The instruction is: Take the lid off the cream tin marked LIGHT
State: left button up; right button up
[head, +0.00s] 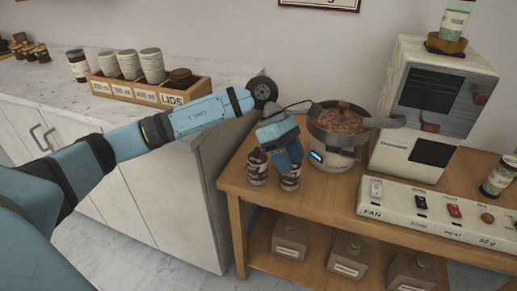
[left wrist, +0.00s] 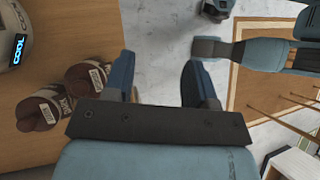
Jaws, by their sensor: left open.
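Three cream tins with pale front labels and small dark knobs on top stand on the cart's lower shelf in the head view: a left tin (head: 290,239), a middle tin (head: 347,256) and a right tin (head: 411,274). The label words are too small to read, so I cannot tell which is marked LIGHT. My left gripper (head: 289,163) points down at the cart top's left end, above and apart from the tins. In the left wrist view its fingers (left wrist: 158,85) are open with only floor visible between them.
Two brown labelled jars, one left (head: 257,168) and one right (head: 290,179), stand close to my left gripper. A roaster pan (head: 335,130), a grinder (head: 420,110) and a switch panel (head: 440,215) occupy the cart top (head: 325,190). A counter (head: 60,95) stands at left.

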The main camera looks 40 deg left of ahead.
pick_arm(q)
jog(key=w+a+r+t+y, duration=0.1)
jog(key=w+a+r+y, duration=0.15)
jog(key=a, duration=0.45)
jog(key=w+a+r+t+y, duration=0.1)
jog(key=w+a+r+y, duration=0.2)
jog(key=a, duration=0.5)
send_over(258, 148)
jog(key=a, duration=0.1)
notch_tip(258, 148, down, 6)
jog(key=shift+a+r, duration=0.1)
jog(key=shift+a, duration=0.05)
jog(key=shift+f+b, duration=0.35)
jog(key=shift+f, duration=0.4)
jog(key=f, duration=0.1)
jog(key=d+f+b, duration=0.1)
jog(key=f, duration=0.1)
jog(key=shift+s+f, duration=0.15)
jog(key=shift+f, duration=0.05)
jog(key=shift+d+f, duration=0.15)
jog(key=shift+f, duration=0.5)
grip_shut()
pick_arm(e)
jog(key=shift+a+r, duration=0.15)
